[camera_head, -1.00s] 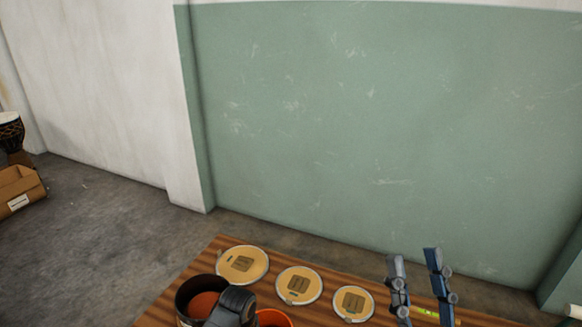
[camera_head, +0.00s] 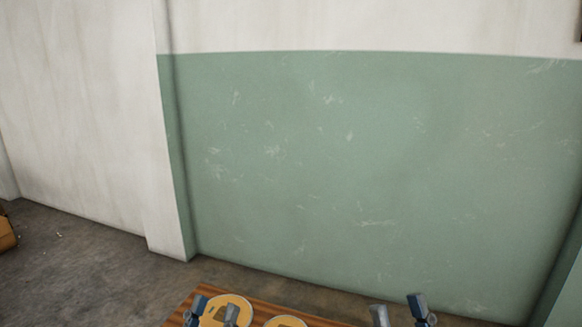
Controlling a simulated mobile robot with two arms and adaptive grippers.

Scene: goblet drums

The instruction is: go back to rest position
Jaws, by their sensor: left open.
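My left gripper (camera_head: 213,312) is at the bottom of the head view, its two dark fingertips apart, in front of a round tan drum-head disc. My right gripper (camera_head: 400,311) is further right at the bottom edge, also with its fingertips apart and nothing seen between them. Only the fingertips of both grippers show; the arms are below the picture.
A striped wooden table (camera_head: 262,309) shows only its far edge. On it lie a tan disc with a dark mark (camera_head: 239,304) and a second tan disc (camera_head: 285,322), cut off below. A green and white wall (camera_head: 330,170) stands behind. Grey floor is at left.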

